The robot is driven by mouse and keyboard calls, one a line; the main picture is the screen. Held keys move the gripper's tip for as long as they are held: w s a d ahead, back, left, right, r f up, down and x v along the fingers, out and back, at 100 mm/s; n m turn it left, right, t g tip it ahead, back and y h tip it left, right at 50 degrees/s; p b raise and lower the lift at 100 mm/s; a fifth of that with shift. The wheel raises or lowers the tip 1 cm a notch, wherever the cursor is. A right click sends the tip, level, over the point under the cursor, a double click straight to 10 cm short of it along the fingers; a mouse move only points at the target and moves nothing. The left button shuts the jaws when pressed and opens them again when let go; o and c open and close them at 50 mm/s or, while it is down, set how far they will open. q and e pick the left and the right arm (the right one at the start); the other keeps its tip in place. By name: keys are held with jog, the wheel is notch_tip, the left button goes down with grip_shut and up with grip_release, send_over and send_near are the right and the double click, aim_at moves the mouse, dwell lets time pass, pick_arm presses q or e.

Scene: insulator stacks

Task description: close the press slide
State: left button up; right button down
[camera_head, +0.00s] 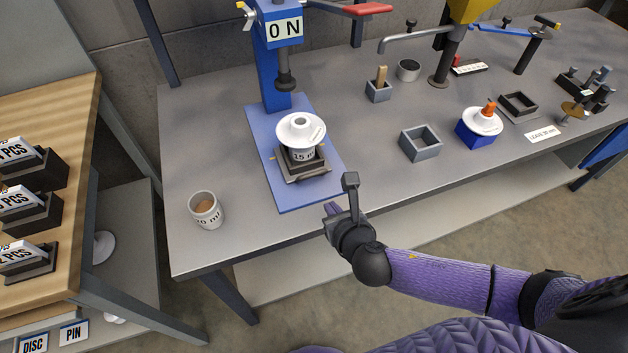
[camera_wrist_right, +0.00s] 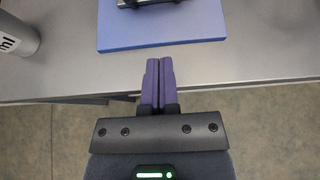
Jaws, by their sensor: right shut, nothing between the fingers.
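The blue press (camera_head: 275,60) stands at the back left of the grey table, with an "ON" sign and a dark ram (camera_head: 285,80) above its blue base plate (camera_head: 305,200). The dark press slide (camera_head: 305,173) sits on the base plate, toward its front part and forward of the ram. It carries a marked cup with a white disc (camera_head: 300,130) on top. The slide's edge also shows at the top of the right wrist view (camera_wrist_right: 150,2). My right gripper (camera_head: 331,210) is shut and empty, in front of the base plate's near edge. My left gripper is not in view.
A marked cup (camera_head: 206,210) stands left of the base plate. A grey square box (camera_head: 420,143) and a blue block with a white disc (camera_head: 478,125) stand to the right. A wooden rack table (camera_head: 60,120) is at the left.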

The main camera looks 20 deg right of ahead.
aim_at(315, 188)
jog(key=b+x, duration=0.2)
jog(key=x, duration=0.4)
jog(key=shift+f+b, duration=0.25)
jog(key=shift+b, duration=0.05)
jog(key=w+b, duration=0.1)
jog(key=w, duration=0.2)
jog(key=shift+w+a, duration=0.1)
jog(key=shift+w, duration=0.2)
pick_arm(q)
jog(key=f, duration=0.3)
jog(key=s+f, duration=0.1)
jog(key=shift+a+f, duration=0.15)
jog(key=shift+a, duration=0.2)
pick_arm(e)
jog(key=shift+w+r, duration=0.15)
jog(key=shift+w, duration=0.2)
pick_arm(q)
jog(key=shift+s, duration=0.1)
